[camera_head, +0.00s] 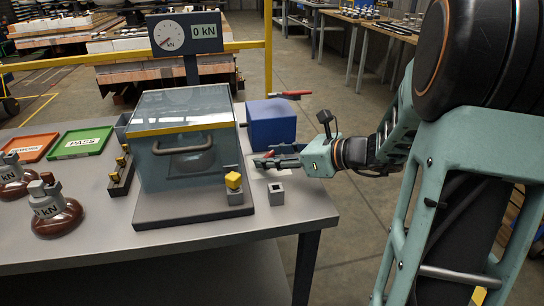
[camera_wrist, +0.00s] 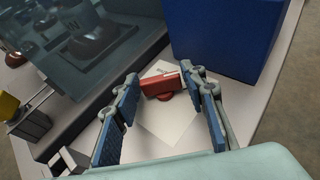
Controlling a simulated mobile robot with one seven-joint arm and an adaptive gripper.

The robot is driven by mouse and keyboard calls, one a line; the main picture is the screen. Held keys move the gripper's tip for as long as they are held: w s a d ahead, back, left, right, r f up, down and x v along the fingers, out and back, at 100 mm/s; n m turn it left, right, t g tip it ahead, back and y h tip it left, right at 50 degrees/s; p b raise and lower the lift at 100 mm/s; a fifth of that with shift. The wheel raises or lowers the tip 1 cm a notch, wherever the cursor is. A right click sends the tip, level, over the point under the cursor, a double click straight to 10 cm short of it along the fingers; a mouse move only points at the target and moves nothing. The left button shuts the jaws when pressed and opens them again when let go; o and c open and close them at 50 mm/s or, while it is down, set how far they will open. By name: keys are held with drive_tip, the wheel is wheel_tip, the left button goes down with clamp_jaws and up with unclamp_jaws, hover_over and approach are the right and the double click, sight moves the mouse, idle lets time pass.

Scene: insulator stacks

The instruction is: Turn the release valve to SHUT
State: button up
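A small red valve handle (camera_wrist: 160,86) sits on a white plate (camera_wrist: 165,125) on the table beside the blue box. It has a pale metal piece at its right end. In the wrist view my gripper (camera_wrist: 160,77) is open, with one blue-padded finger on each side of the handle and a gap to both. In the head view my gripper (camera_head: 262,163) points left, low over the table, and the red handle (camera_head: 266,154) shows partly behind its fingers. I cannot read any OPEN or SHUT marking on the plate.
The blue box (camera_head: 271,122) with a red lever (camera_head: 291,94) on top stands behind my gripper. The clear-walled test chamber (camera_head: 185,150) is to its left. A grey block with a yellow top (camera_head: 233,182) and a grey socket (camera_head: 276,193) stand in front. The gauge (camera_head: 188,36) reads 0 kN.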

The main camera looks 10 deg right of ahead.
drive_tip(key=c, duration=0.7)
drive_tip(key=shift+r+n+y+p, duration=0.1)
drive_tip(key=shift+n+y+p, duration=0.2)
drive_tip(key=shift+p, duration=0.35)
drive_tip(key=n+g+y+p, duration=0.1)
drive_tip(key=n+g+p, duration=0.1)
drive_tip(key=n+g+y+p, duration=0.1)
drive_tip(key=g+p, duration=0.1)
drive_tip(key=p, duration=0.1)
drive_tip(key=shift+w+d+r+n, duration=0.15)
drive_tip(key=shift+w+r+n, duration=0.05)
drive_tip(key=shift+n, duration=0.2)
drive_tip(key=n+g+p, duration=0.1)
drive_tip(key=g+p, duration=0.1)
drive_tip(key=n+g+y+p, duration=0.1)
drive_tip(key=n+g+p, duration=0.1)
drive_tip(key=shift+w+f, duration=0.1)
drive_tip(key=shift+w, duration=0.05)
drive_tip(key=shift+w+f+n+g+p, duration=0.1)
drive_tip(key=shift+f+n+g+p, duration=0.1)
drive_tip(key=shift+n+g+p, duration=1.15)
drive_tip(key=shift+n+g, duration=0.25)
drive_tip(key=shift+g, duration=0.1)
drive_tip(key=o, duration=1.2)
